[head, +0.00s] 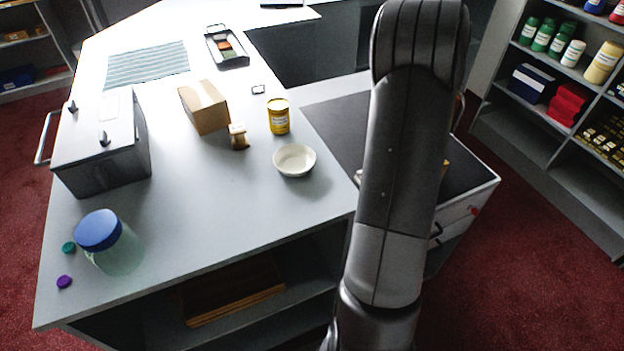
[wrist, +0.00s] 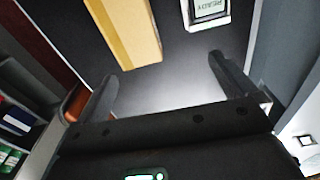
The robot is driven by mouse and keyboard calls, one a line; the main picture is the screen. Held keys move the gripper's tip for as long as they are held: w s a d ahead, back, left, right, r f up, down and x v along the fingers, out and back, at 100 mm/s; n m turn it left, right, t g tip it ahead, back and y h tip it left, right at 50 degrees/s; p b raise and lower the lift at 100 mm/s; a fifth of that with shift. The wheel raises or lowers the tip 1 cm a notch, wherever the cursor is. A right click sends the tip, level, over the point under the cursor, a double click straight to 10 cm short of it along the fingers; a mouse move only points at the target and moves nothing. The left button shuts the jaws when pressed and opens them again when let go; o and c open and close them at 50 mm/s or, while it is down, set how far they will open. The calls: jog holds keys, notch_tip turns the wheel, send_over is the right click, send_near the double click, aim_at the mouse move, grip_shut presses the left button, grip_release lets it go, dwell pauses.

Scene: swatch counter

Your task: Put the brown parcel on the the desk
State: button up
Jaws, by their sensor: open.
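A brown cardboard parcel with a paler tape strip (head: 204,106) sits on the large grey-white counter (head: 220,205) in the head view, left of centre. I cannot tell which surface is the desk. My gripper (wrist: 162,72) is open and empty in the wrist view, over a dark top. A tan-yellow block-like thing (wrist: 127,30) lies on that top beyond the fingers, apart from them. In the head view my arm hides the gripper and most of this area.
A lower cabinet with a dark top (head: 335,125) adjoins the counter. A device with a screen (wrist: 207,10) is near the tan thing. A wooden spool (head: 238,137), yellow tin (head: 279,117), white bowl (head: 294,160), grey box (head: 100,145) and blue-lidded jar (head: 110,245) stand on the counter.

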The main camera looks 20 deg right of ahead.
jog(key=s+a+r+t, duration=0.15)
jog(key=a+r, duration=0.45)
jog(key=a, duration=0.7)
jog(key=s+a+r+t, duration=0.1)
jog(key=s+a+r, duration=0.2)
jog(key=a+r, duration=0.7)
jog(key=s+a+f+t, duration=0.1)
jog(key=s+a+f, duration=0.1)
jog(key=s+a, duration=0.6)
jog(key=s+a+f+t, duration=0.1)
jog(key=s+a, duration=0.6)
jog(key=a, duration=0.4)
jog(key=shift+s+a+f, duration=0.2)
jog(key=shift+s+f, duration=0.2)
